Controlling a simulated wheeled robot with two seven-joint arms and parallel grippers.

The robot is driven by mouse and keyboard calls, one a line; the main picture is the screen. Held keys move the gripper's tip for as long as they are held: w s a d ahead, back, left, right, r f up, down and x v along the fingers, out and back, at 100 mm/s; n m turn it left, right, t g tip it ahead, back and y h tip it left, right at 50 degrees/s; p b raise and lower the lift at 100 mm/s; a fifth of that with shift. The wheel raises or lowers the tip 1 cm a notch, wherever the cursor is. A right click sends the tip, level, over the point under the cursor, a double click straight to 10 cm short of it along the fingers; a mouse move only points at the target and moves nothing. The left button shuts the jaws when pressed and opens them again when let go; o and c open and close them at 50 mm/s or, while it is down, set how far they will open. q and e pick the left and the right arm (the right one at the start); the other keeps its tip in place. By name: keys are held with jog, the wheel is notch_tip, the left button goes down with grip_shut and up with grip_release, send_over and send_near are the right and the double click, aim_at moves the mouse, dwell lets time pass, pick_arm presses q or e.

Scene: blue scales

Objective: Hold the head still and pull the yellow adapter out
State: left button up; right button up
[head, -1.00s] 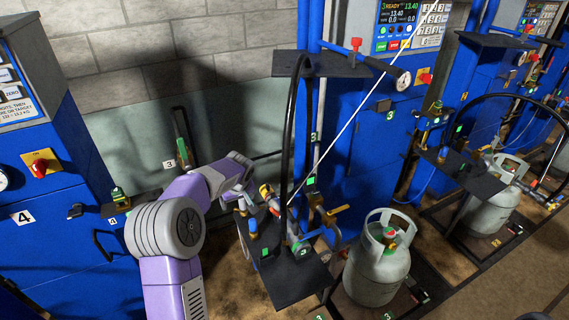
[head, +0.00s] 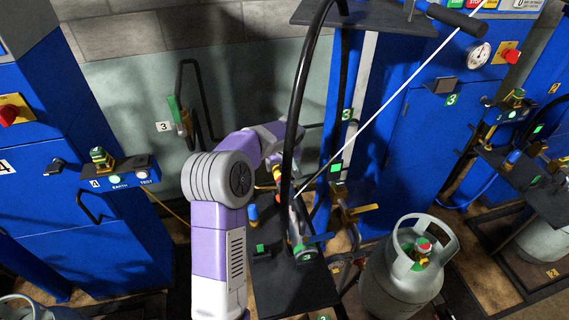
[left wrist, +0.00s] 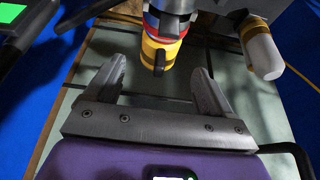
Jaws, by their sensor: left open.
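The yellow adapter (left wrist: 158,50) shows at the top middle of the left wrist view, with a dark nub on its end. It sits on the end of the grey head (left wrist: 176,6), below red and blue bands. My left gripper (left wrist: 159,68) is open, and its two fingertips stand to either side of the adapter with gaps. Whether the fingers are level with it in depth I cannot tell. In the head view, my left gripper (head: 272,152) is partly hidden behind the black hose (head: 298,110). A small yellow-orange part (head: 277,173) shows just below it. My right gripper is not in view.
A dark shelf (head: 285,290) with fittings lies below my left arm. A grey gas cylinder (head: 400,275) stands to its right. The hose arches close to my wrist. A white-tipped part (left wrist: 262,56) hangs right of the fingers. A blue number 4 cabinet (head: 70,215) stands left.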

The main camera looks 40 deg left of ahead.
aim_at(281, 170)
pick_arm(q)
jog(key=b+x, duration=0.1)
jog(key=x, duration=0.5)
jog(key=shift+w+f+b, duration=0.1)
jog(key=shift+f+b, duration=0.05)
jog(key=shift+b, duration=0.2)
